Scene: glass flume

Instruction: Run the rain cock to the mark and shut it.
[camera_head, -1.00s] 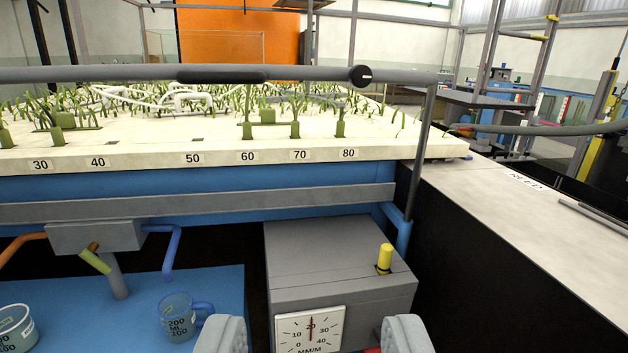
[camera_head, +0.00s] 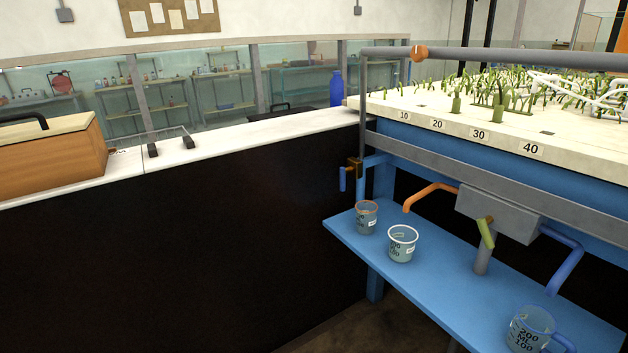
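No part is labelled as the rain cock, and I cannot tell which one it is. A small brass fitting (camera_head: 354,170) with a blue lever sits at the near left corner of the planted bed (camera_head: 450,118). A yellow-green lever (camera_head: 486,232) tilts on a grey box (camera_head: 497,212) under the bed, between an orange spout (camera_head: 430,194) and a blue spout (camera_head: 562,262). A clear jug (camera_head: 530,330) marked 200 and 100 ml stands below the blue spout. The dial is out of view. My gripper is out of view.
Two cups, one brown-rimmed (camera_head: 366,217) and one white-rimmed (camera_head: 402,243), stand on the blue shelf (camera_head: 350,238). A rail (camera_head: 500,58) with an orange knob (camera_head: 419,53) runs above the bed.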

